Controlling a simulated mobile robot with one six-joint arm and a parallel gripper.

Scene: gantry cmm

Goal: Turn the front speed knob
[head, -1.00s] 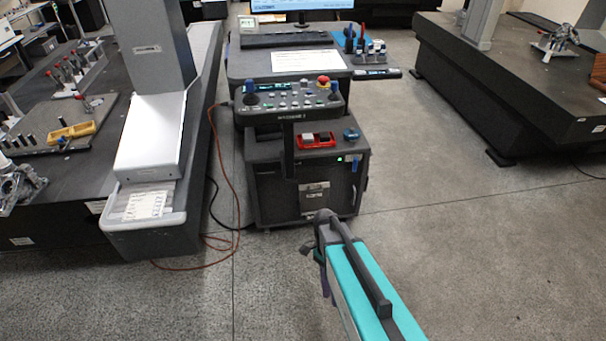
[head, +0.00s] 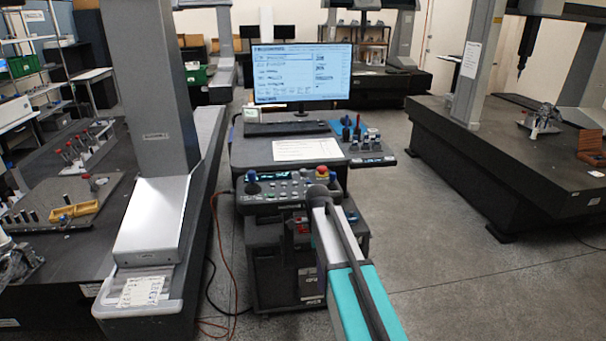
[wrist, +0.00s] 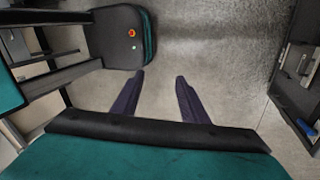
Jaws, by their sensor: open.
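The control panel (head: 272,196) stands at the front of the grey console in the head view. It has rows of small buttons, a blue-topped stick (head: 252,187) at its left and a red button (head: 322,170) at its right. I cannot tell which small control is the front speed knob; my arm hides part of the panel's right side. My gripper (wrist: 160,75) shows in the wrist view as two dark purple fingers, apart and empty, over bare grey floor. In the head view, its fingers are hidden behind my arm's end.
A monitor (head: 304,75) and paper sheet (head: 307,149) are on the console. A granite machine with a column (head: 150,90) stands left, with an orange cable on the floor beside it. Another granite table (head: 470,150) is at right. Floor between console and right table is clear.

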